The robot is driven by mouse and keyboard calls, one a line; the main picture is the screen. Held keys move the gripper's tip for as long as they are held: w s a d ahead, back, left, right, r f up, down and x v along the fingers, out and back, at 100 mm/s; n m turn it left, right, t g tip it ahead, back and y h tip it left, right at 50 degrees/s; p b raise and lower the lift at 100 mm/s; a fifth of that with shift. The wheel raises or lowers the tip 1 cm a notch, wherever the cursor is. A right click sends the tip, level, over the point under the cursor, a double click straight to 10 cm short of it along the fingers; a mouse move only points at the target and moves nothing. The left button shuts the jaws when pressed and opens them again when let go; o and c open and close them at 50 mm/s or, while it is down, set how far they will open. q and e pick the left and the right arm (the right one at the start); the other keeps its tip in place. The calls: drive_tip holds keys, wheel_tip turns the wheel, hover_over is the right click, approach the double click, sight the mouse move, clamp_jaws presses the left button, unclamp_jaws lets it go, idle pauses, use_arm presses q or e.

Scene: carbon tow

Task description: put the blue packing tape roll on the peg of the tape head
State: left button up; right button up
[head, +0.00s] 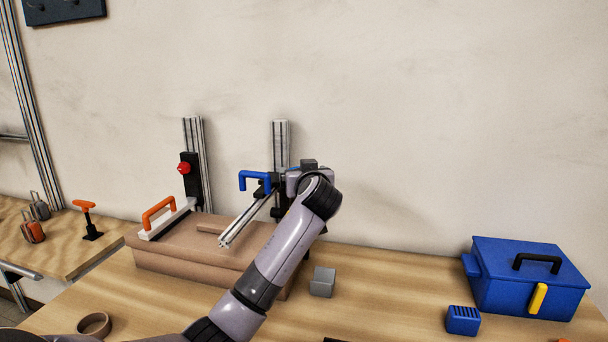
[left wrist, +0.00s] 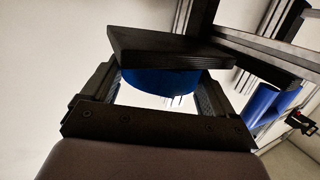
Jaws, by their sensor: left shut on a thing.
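The blue tape roll (left wrist: 165,80) is between the two fingers of my left gripper (left wrist: 158,92), which is shut on it. In the left wrist view a dark flat plate lies across the roll and hides part of it; whether they touch I cannot tell. In the head view my left wrist is up at the tape head (head: 264,186), which has a blue handle (head: 254,178) and sits by an upright metal post (head: 281,150). The wrist hides the fingers and most of the roll there. I cannot make out the peg. My right gripper is not in view.
A brown carton (head: 165,262) lies below the tape head, with an orange handle (head: 158,212) on its left. A brown ring (head: 94,324), a grey block (head: 322,282), a small blue box (head: 463,320) and a blue toolbox (head: 528,285) stand on the table.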

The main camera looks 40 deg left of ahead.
use_arm(q)
drive_tip(key=shift+f, duration=0.1)
drive_tip(key=o, duration=0.8)
drive_tip(key=b+v, duration=0.1)
drive_tip(key=v, duration=1.1)
drive_tip(key=shift+d, duration=0.1)
